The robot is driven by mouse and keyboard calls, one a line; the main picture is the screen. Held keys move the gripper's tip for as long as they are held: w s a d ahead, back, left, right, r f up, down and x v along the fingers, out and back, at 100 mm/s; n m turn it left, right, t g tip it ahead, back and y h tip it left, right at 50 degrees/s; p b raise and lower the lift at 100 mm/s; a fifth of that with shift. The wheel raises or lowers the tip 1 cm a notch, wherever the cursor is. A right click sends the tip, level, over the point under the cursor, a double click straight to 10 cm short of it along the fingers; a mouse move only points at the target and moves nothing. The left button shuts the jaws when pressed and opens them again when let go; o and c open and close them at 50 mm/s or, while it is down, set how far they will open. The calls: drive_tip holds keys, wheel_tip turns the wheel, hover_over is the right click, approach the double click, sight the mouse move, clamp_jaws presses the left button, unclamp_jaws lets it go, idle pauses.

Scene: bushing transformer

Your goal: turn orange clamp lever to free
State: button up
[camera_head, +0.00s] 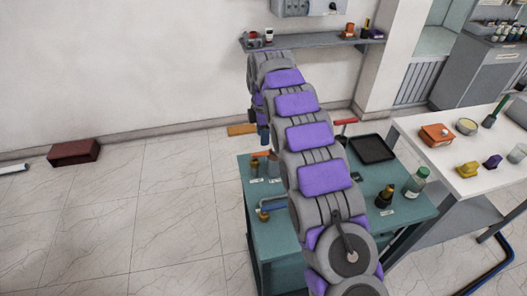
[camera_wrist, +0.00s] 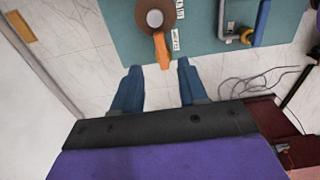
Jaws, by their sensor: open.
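The orange clamp lever (camera_wrist: 162,50) sticks out from a brown round bushing (camera_wrist: 172,8) with a pale top, on the teal table (camera_wrist: 125,40) in the wrist view. The lever points down the picture toward my gripper (camera_wrist: 159,67). My gripper is open, its two blue fingers apart, with the lever's free end showing between the fingertips. I cannot tell whether the fingers are level with it. In the head view, a bit of orange (camera_head: 262,154) shows beside my arm, above the small bushings. My arm hides most of my gripper there.
A blue bent handle (camera_wrist: 258,22) stands on the table to the right in the wrist view. In the head view, the table also bears a black tray (camera_head: 372,149), a bottle (camera_head: 415,182) and a dark bushing (camera_head: 385,197). A white table (camera_head: 455,180) stands at right. Floor at left is mostly clear.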

sight(263, 153)
wheel_tip(263, 153, down, 6)
drive_tip(key=shift+a+f+b, duration=0.1)
drive_tip(key=shift+b, duration=0.45)
drive_tip(key=shift+d+f, duration=0.35)
drive_tip(key=shift+f, duration=0.2)
drive_tip(key=shift+a, duration=0.15)
drive_tip(key=shift+a, duration=0.3)
drive_tip(key=shift+c, duration=0.8)
drive_tip(key=shift+d, duration=0.25)
clamp_jaws()
